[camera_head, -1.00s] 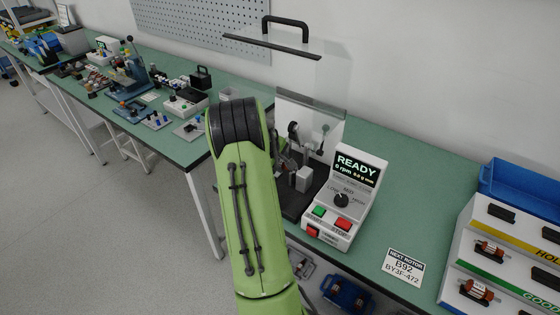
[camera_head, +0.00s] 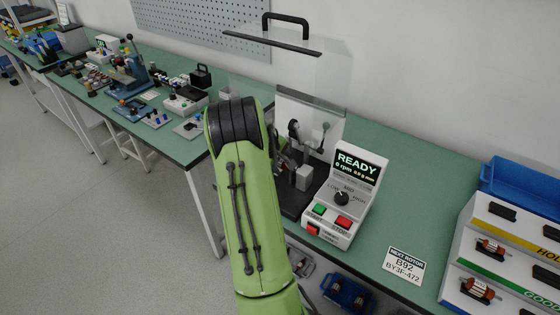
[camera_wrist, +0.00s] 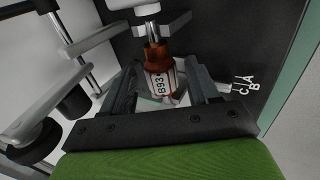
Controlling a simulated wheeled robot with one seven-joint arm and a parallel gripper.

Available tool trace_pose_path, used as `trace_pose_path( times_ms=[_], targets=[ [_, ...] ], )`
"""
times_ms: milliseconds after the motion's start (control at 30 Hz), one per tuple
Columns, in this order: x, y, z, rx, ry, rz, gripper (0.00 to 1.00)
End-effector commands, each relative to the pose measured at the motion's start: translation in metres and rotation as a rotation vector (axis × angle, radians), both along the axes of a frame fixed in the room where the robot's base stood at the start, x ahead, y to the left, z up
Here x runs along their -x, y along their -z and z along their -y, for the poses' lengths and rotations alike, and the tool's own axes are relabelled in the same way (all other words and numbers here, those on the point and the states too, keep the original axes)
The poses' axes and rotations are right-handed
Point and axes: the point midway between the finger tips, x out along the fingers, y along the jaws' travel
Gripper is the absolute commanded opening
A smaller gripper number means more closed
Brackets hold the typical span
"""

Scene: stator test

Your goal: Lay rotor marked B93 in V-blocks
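The rotor (camera_wrist: 160,72) with copper-brown ends and a white label reading B93 shows in the wrist view, between the fingers of my gripper (camera_wrist: 161,66). The fingers stand apart with gaps beside the rotor, so my gripper looks open around it. The rotor's shaft runs up past a grey metal support (camera_wrist: 172,24), which looks like a V-block. Whether the shaft rests on it is unclear, and the far shaft end is hidden. In the head view, my green arm hides my gripper and the rotor at the test machine (camera_head: 305,178).
The control box (camera_head: 345,200) reads READY, 0 rpm. The clear guard (camera_head: 300,75) is raised. A card (camera_head: 404,266) reads NEXT ROTOR B92. A rack (camera_head: 500,245) with rotors and a blue bin (camera_head: 518,188) stand right. Dark base (camera_wrist: 235,45) carries letters A, B, C.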

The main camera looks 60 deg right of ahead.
Motion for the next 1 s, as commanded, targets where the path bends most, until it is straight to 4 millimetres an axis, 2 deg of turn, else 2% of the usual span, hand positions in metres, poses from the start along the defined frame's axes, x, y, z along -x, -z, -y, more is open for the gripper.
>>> trace_pose_path(
  times_ms=[267, 367, 467, 800, 1000],
  targets=[
    [0.000, 0.001, -0.001, -0.002, 0.000, -0.001, 0.67],
    [-0.001, -0.005, -0.003, -0.001, -0.001, 0.000, 0.67],
    [-0.003, -0.022, -0.012, 0.001, -0.002, 0.002, 0.67],
    [-0.011, -0.105, -0.059, 0.001, -0.003, 0.003, 0.67],
    [-0.012, -0.133, -0.076, 0.000, -0.001, 0.000, 0.67]
  ],
)
